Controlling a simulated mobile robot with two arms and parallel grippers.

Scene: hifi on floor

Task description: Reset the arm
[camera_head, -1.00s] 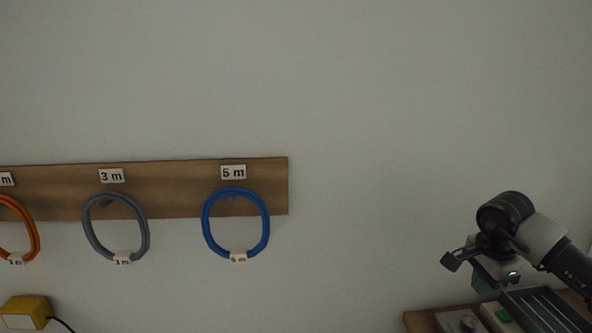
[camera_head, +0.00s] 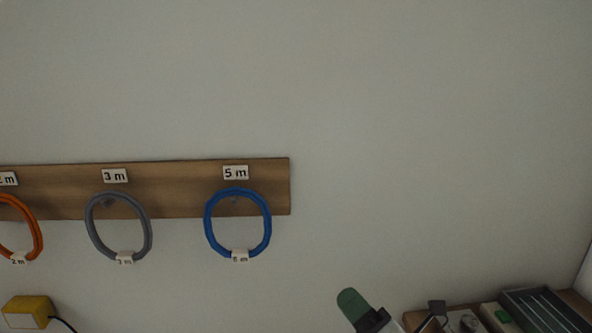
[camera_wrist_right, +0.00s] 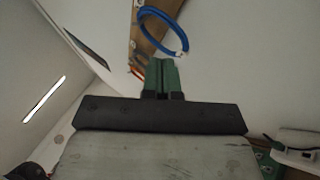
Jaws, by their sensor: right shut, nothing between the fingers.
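My right gripper (camera_head: 347,296) shows at the bottom of the head view, right of centre, its green fingers pointing up and to the left. Part of its wrist is cut off by the bottom edge. In the right wrist view its green fingers (camera_wrist_right: 161,72) are together, with nothing between them. The gripper appears below and to the right of the blue cable loop (camera_head: 237,224) in the head view. My left gripper is not in view.
A wooden board (camera_head: 180,190) on the wall carries orange (camera_head: 37,232), grey (camera_head: 120,227) and blue loops with length labels. A yellow box (camera_head: 27,311) is at lower left. A dark tray (camera_head: 545,307) stands on a wooden surface at lower right. The upper wall is bare.

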